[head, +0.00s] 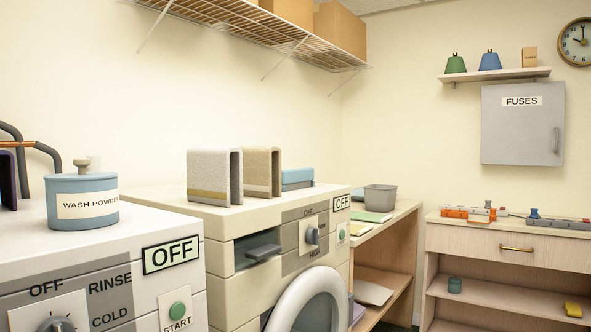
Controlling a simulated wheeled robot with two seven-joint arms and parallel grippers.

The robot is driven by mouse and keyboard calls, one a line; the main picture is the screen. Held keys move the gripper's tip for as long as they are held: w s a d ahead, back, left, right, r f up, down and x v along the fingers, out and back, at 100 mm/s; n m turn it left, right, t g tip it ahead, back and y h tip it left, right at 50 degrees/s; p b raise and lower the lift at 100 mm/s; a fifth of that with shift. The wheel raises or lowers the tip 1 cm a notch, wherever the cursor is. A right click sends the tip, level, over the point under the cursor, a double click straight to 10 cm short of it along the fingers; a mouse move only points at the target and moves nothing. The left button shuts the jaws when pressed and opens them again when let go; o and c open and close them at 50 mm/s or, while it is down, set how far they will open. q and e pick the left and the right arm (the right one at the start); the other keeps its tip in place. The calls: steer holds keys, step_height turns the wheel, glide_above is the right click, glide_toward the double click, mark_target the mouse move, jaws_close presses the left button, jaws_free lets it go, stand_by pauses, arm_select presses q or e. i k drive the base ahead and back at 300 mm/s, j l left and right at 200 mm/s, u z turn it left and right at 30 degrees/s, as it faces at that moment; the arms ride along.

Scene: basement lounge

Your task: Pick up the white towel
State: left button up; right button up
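A folded off-white towel (208,176) stands upright like an arch on top of the machine in the middle, with a tan band near its bottom. It looks like the white towel. A beige towel (258,172) of the same shape stands close to its right. A low blue folded item (297,177) lies further right on the same machine. Neither of my grippers is in view.
A blue wash powder jar (88,205) stands on the left machine (145,226). A wire shelf (235,22) with boxes hangs above the towels. A grey bin (381,198) stands on the wooden shelf unit to the right. The middle machine's front top is clear.

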mark_target(215, 175)
steer(key=z, duration=0.65)
steer(key=i+z, duration=0.1)
steer(key=z, duration=1.95)
steer(key=i+j+z, duration=0.1)
steer(key=z, duration=0.55)
steer(key=j+z, duration=0.1)
steer(key=z, duration=1.25)
steer(key=j+z, duration=0.1)
steer(key=z, duration=0.55)
steer(key=k+j+u, duration=0.1)
steer(key=k+u, duration=0.15)
steer(key=u, duration=0.85)
steer(key=k+j+u, duration=0.1)
steer(key=u, duration=0.8)
steer(key=j+u, duration=0.1)
steer(key=u, duration=0.75)
